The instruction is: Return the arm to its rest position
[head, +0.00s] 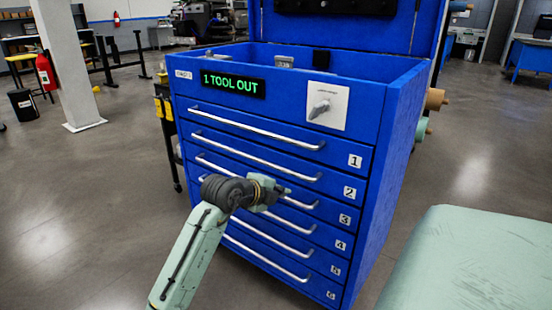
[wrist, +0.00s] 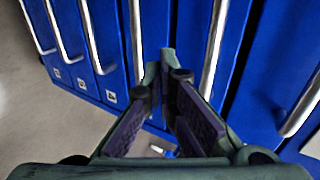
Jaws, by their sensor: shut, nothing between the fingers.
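My gripper (head: 284,190) is in front of the blue tool cabinet (head: 400,150) in the head view, at about the height of the middle drawers. The wrist view shows my gripper (wrist: 166,75) with its two fingertips together and nothing between them. The drawer fronts and bar handles lie beyond the fingertips; I cannot tell the exact gap. My arm (head: 195,245) reaches up from the bottom of the head view and hides part of the lower left drawers.
All the numbered drawers look closed. A display (head: 233,87) reads "1 TOOL OUT", with a rotary switch (head: 322,107) to its right. The cabinet's lid (head: 345,30) stands open. A white pillar (head: 72,65) is at left. Bare floor (head: 70,200) lies left of the cabinet.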

